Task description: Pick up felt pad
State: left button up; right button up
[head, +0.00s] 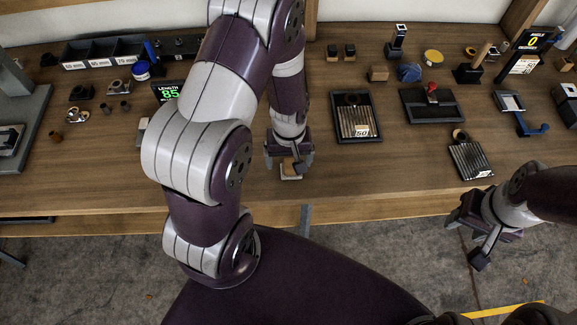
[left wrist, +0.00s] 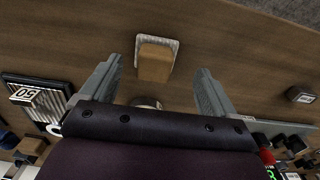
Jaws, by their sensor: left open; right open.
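A small pale square pad (left wrist: 174,44), which looks like the felt pad, lies on the wooden bench with a brown block (left wrist: 154,64) on or against it. In the head view the pale pad (head: 291,177) shows near the bench's front edge, partly hidden by my left gripper (head: 289,160). My left gripper points down over it, open. In the left wrist view its two fingers (left wrist: 159,68) stand apart on either side of the block, with nothing between them held. My right gripper (head: 468,236) is open and empty, off the bench's front edge at the right.
A tray marked 50 (head: 355,117) stands right of my left gripper. A dark tray with a red knob (head: 432,104) and a ribbed block (head: 470,161) are further right. A green display reading 85 (head: 168,91) is at left. The bench front right of the pad is mostly clear.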

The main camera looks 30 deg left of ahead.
aim_at(290, 163)
pick_arm(q)
jog(key=f, duration=0.3)
jog(key=shift+w+d+f, duration=0.1)
jog(key=shift+d, duration=0.15)
jog(key=shift+w+d+f, duration=0.15)
jog(key=shift+w+f, duration=0.05)
jog(key=shift+s, duration=0.1)
jog(key=shift+s+a, duration=0.1)
jog(key=shift+a, duration=0.1)
jog(key=c, duration=1)
jog(key=shift+d, duration=0.1)
jog(key=shift+c, duration=0.8)
pick_arm(e)
jog(key=shift+w+d+f, duration=0.15)
jog(key=shift+w+d, duration=0.15)
jog(key=shift+d, duration=0.05)
pick_arm(q)
jog(key=shift+r, duration=0.1)
